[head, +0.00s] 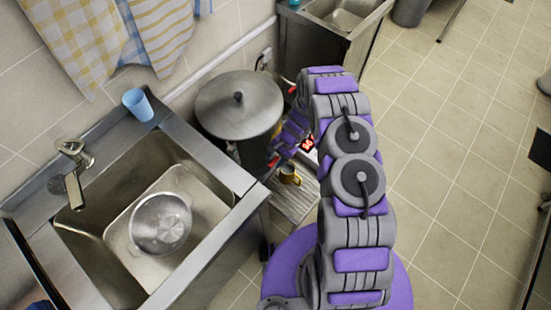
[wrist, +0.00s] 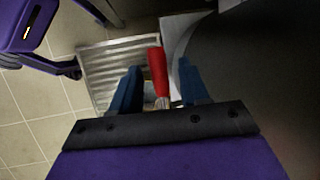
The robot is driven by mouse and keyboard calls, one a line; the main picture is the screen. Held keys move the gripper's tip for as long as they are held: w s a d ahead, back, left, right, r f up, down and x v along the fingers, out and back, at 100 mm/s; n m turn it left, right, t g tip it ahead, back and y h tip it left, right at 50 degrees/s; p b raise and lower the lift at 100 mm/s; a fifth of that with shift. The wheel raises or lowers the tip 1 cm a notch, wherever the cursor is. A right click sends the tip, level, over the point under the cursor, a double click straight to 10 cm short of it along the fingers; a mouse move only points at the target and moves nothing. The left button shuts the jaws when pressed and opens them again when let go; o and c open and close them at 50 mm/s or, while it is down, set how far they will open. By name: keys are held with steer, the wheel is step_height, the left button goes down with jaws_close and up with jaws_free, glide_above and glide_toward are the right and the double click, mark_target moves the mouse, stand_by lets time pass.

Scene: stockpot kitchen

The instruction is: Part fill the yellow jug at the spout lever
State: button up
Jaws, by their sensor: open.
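The yellow jug (head: 290,177) stands on a ridged metal tray (head: 294,202) beside the big lidded stockpot (head: 240,105) in the head view. The jug does not show in the wrist view. The red spout lever (wrist: 157,72) shows in the wrist view, against the ridged tray (wrist: 105,60) and the dark pot side. My gripper (wrist: 159,67) is open, with its blue fingers on either side of the red lever. I cannot tell whether either finger touches it. In the head view my gripper is low at the pot's right side, partly hidden by my arm.
A sink (head: 110,255) with a metal basin and a round pan (head: 160,224) lies left of the pot. A blue cup (head: 138,104) stands on its rim. Tiled floor (head: 450,150) is mostly clear on the right.

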jaws_close()
stand_by(0.4)
steer(key=shift+d, duration=0.1)
